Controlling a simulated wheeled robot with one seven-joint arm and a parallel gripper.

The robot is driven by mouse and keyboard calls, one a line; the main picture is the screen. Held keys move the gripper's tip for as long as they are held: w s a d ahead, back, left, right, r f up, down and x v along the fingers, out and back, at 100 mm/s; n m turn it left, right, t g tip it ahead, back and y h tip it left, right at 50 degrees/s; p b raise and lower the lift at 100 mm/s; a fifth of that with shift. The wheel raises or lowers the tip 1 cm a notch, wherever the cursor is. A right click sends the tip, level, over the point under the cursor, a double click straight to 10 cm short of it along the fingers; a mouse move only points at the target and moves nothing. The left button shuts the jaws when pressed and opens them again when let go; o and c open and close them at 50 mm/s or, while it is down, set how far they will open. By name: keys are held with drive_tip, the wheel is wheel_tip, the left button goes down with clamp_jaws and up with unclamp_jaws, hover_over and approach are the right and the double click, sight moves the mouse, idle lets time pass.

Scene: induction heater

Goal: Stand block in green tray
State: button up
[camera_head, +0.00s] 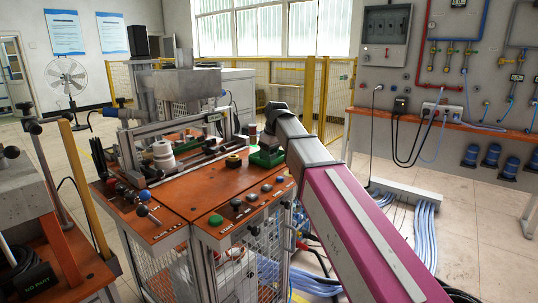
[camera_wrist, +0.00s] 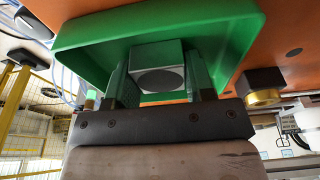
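The green tray (camera_wrist: 82,48) fills the upper part of the wrist view; in the head view the tray (camera_head: 266,158) sits at the right rear of the orange bench top. The block (camera_wrist: 156,55), grey with a dark round face, is inside the tray's outline in the wrist view. My gripper (camera_wrist: 158,82) reaches over the tray, with one finger against each side of the block; it looks shut on it. Whether the block touches the tray floor cannot be told. In the head view my arm hides the block and most of my gripper.
A black-and-brass round part (camera_wrist: 262,90) is beside the tray; a yellow-and-black part (camera_head: 233,161) also shows left of it. Buttons (camera_head: 252,197) line the bench's front panel. A white stacked insulator (camera_head: 164,155) and a metal frame stand left. Cables (camera_head: 425,235) lie on the floor right.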

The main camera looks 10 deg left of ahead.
drive_tip(key=shift+o, duration=0.4)
drive_tip(key=shift+s+f, duration=0.15)
drive_tip(key=shift+f, duration=0.15)
drive_tip(key=v, duration=1.2)
drive_tip(key=shift+r, duration=0.4)
